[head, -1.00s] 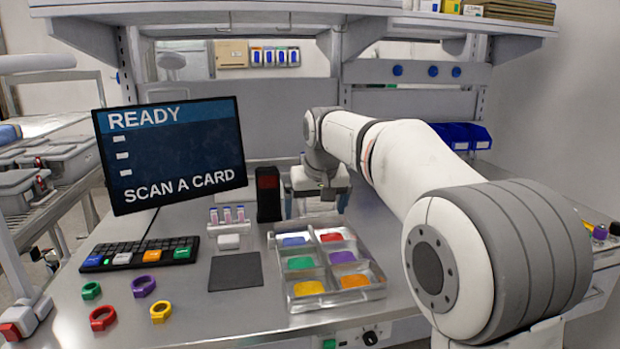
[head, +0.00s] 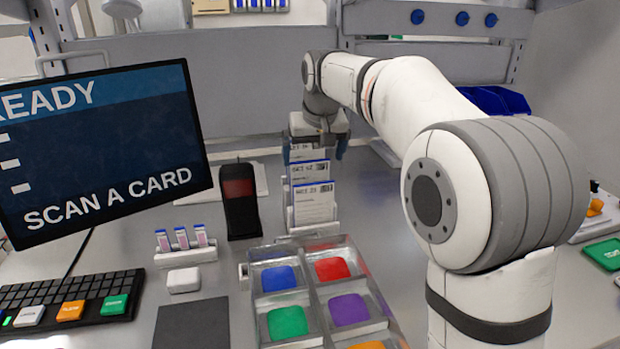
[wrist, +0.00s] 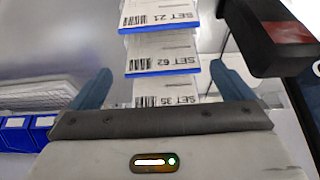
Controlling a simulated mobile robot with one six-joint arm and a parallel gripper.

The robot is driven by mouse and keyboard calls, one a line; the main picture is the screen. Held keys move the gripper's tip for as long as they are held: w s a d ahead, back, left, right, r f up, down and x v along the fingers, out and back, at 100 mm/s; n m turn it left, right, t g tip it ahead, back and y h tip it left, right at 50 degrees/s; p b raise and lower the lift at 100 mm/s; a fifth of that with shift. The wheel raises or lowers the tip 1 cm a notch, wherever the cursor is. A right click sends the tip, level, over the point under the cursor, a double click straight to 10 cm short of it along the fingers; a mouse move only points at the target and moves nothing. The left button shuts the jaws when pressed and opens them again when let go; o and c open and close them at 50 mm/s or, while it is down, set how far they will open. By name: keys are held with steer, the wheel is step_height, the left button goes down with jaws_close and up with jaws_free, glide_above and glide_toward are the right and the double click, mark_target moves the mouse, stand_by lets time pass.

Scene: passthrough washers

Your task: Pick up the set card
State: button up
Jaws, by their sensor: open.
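Three white set cards with blue edges stand one behind another in a card rack (head: 308,231). The front one reads SET 21 (head: 313,204) and the middle one SET 62 (head: 309,169). The rear one, SET 35 (wrist: 165,92), is partly hidden. SET 21 (wrist: 160,17) and SET 62 (wrist: 160,56) also show in the wrist view. My gripper (head: 315,151) is open at the back of the rack. In the wrist view its blue fingers (wrist: 160,90) stand apart on either side of the SET 35 card. I cannot tell whether they touch it.
A dark scanner (head: 240,205) stands left of the rack. A compartment tray (head: 312,292) with coloured pieces is in front. A vial holder (head: 186,255), keyboard (head: 70,296) and monitor (head: 110,150) reading SCAN A CARD are left. Blue bins (head: 495,100) sit at back right.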

mark_target(310, 169)
steer(key=shift+x, duration=0.95)
steer(key=x, duration=0.5)
steer(key=shift+w+a+f, duration=0.1)
steer(key=shift+w+a, duration=0.15)
steer(key=shift+w, duration=0.05)
steer(key=shift+s, duration=0.1)
steer(key=c, duration=0.6)
steer(key=shift+c, duration=0.2)
